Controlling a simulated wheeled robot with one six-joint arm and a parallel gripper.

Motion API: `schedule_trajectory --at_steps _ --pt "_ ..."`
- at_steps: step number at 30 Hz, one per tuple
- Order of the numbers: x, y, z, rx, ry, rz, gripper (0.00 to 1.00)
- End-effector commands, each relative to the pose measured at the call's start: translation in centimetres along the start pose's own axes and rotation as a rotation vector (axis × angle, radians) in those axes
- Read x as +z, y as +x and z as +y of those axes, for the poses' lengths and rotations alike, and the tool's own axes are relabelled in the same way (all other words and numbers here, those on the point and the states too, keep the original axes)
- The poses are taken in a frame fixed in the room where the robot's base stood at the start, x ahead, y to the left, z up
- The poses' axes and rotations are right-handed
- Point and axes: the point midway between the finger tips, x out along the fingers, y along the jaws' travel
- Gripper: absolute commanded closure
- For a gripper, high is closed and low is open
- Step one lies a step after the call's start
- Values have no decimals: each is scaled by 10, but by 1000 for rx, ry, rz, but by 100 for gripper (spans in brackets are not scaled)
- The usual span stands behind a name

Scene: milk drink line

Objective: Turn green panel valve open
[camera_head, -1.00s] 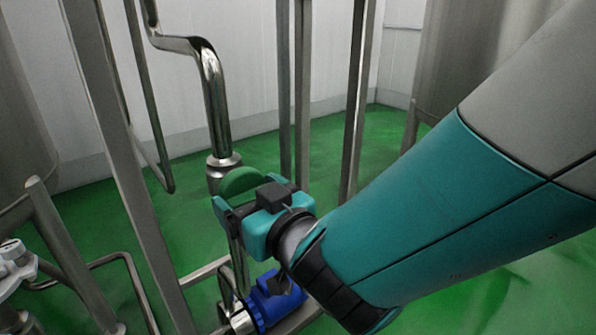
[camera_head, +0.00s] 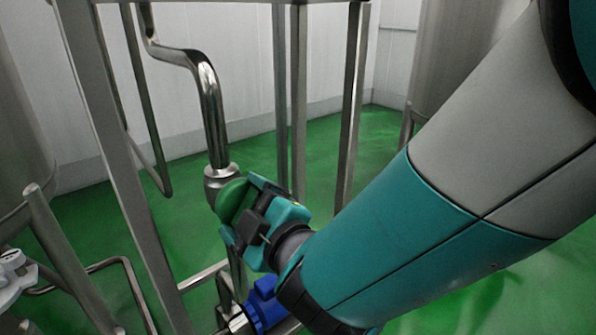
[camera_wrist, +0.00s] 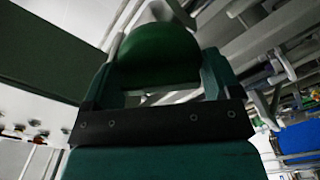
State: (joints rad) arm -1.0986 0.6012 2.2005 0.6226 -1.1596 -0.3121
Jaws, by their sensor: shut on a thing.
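The green valve handle (camera_head: 231,199) is a rounded green disc on the steel valve body (camera_head: 217,180), at the foot of a bent vertical pipe, left of centre in the head view. My gripper (camera_head: 240,208) is shut on the handle, with one teal finger above and one below it. In the wrist view the green handle (camera_wrist: 158,55) sits between the two fingers (camera_wrist: 158,75) of my gripper. The handle looks tilted in the head view. Its far side and part of the valve body are hidden.
Steel uprights (camera_head: 125,165) of a frame stand left of and behind the valve. A blue pump motor (camera_head: 265,303) is below my gripper. A large steel tank (camera_head: 465,55) is at the back right. Green floor (camera_head: 390,150) is open behind the frame.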

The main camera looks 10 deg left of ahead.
Motion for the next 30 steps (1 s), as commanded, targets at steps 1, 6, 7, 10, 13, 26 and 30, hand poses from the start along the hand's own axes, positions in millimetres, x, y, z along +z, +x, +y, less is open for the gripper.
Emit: schedule_trajectory --at_steps 1,6,7,10,13,26,30 --pt "-2 0 1 -1 -42 4 40" --pt "-3 0 0 -1 -204 4 40" --pt "-3 0 0 -1 -231 4 40" --pt "-3 0 0 -1 -321 4 40" --pt "-2 0 0 -1 -406 4 40" --pt "-2 0 -1 0 -645 5 40" --pt "-2 0 -2 0 -676 6 40"
